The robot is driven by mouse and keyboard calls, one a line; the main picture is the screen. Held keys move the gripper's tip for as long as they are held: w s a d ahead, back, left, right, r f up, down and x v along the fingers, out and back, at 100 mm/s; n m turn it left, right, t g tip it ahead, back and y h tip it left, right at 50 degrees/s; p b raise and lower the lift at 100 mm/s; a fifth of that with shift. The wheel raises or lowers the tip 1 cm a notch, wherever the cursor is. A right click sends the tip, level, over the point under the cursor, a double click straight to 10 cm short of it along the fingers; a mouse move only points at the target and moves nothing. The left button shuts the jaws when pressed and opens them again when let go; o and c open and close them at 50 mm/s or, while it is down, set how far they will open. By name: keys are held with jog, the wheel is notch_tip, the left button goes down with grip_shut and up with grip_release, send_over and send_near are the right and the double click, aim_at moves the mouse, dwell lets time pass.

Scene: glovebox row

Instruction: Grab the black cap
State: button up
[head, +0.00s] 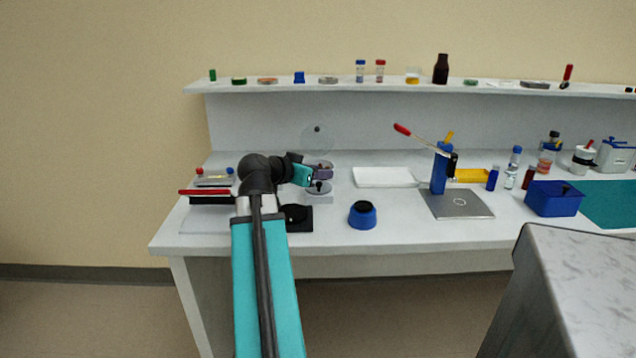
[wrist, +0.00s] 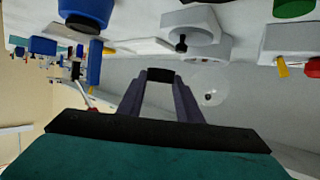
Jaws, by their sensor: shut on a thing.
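My gripper (wrist: 160,84) points away from the wrist camera, with its two dark grey-purple fingers closed in on a small black cap (wrist: 160,75) at their tips. The cap spans the gap between the fingertips and appears held clear of the bench. In the head view my gripper (head: 322,171) is over the back left part of the bench, in front of a clear round disc. The cap cannot be made out there; the fingers and wrist hide it or it is too small.
A clear disc with a dark knob (head: 317,139) stands behind my gripper. A grey piece with a black knob (wrist: 190,30) shows close by in the wrist view. A blue round container with a black top (head: 362,215) and a blue lever press (head: 439,168) stand to the right. A shelf (head: 440,86) runs above.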

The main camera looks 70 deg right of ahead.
jog(key=shift+s+a+f+b, duration=0.2)
jog(key=shift+a+b, duration=0.35)
jog(key=shift+b, duration=1.65)
jog(key=shift+a+r+b, duration=0.15)
jog(key=shift+a+b, duration=0.05)
jog(key=shift+b, duration=0.3)
jog(key=shift+s, duration=0.1)
